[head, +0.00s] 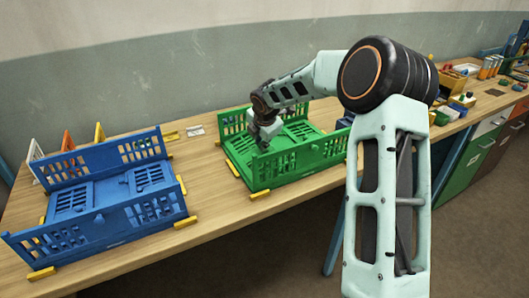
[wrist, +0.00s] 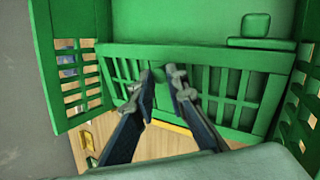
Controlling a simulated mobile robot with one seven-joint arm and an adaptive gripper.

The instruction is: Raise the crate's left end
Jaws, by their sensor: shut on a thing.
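The green crate (head: 300,160) stands on the bench in the middle of the head view, its two long walls upright. My gripper (head: 264,146) reaches down into its left part. In the wrist view my gripper (wrist: 163,78) is shut on the middle of a slatted green panel, the crate's left end (wrist: 225,62), between the two long walls. The fingers cover the middle part of the panel. I cannot tell exactly how far the panel is tilted. The right end panel (head: 302,130) lies folded down inside the crate.
A blue crate (head: 125,215) with upright long walls and folded ends stands to the left. Yellow blocks (head: 184,222) lie by the crates. Coloured panels (head: 68,140) stand behind the blue crate. Bare bench lies between the crates. Small items and bins fill the far right.

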